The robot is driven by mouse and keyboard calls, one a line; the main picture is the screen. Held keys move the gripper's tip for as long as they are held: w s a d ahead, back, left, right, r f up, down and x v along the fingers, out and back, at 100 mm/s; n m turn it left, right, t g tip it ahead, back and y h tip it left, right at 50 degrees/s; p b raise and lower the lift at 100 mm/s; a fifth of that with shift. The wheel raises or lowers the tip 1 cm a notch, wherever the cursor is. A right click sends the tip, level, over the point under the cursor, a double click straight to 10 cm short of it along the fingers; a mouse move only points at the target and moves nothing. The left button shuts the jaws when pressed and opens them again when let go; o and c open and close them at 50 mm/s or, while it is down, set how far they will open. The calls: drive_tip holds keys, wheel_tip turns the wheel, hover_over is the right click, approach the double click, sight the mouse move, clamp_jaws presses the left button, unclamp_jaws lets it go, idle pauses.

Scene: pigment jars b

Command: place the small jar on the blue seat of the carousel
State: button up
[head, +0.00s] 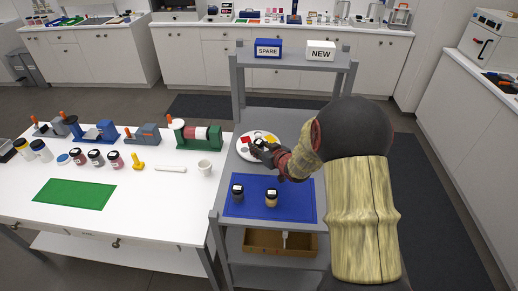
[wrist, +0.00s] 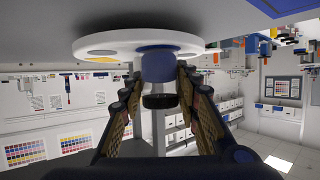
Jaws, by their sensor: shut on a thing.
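The carousel (head: 243,154) is a white disc on the grey cart's middle shelf, with red and yellow seats showing in the head view. My gripper (head: 259,150) is over it and hides part of it. In the wrist view, where the scene looks upside down, my gripper (wrist: 160,92) is shut on the small jar (wrist: 158,68), which has a bluish body and a dark lid. The jar's base is at the carousel disc (wrist: 110,43), against or very near a blue patch (wrist: 157,47) that looks like the blue seat. I cannot tell whether they touch.
Two dark-lidded jars (head: 237,193) (head: 271,198) stand on the blue mat (head: 253,211) in front of the carousel. SPARE (head: 268,48) and NEW (head: 320,51) boxes sit on the upper shelf. The white table at left holds jars, a mug (head: 204,168) and tools.

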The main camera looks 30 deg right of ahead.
drive_tip(key=shift+r, duration=0.1)
drive_tip(key=shift+f, duration=0.2)
drive_tip(key=o, duration=1.1)
drive_tip(key=shift+o, duration=0.3)
drive_tip(key=shift+r, duration=0.1)
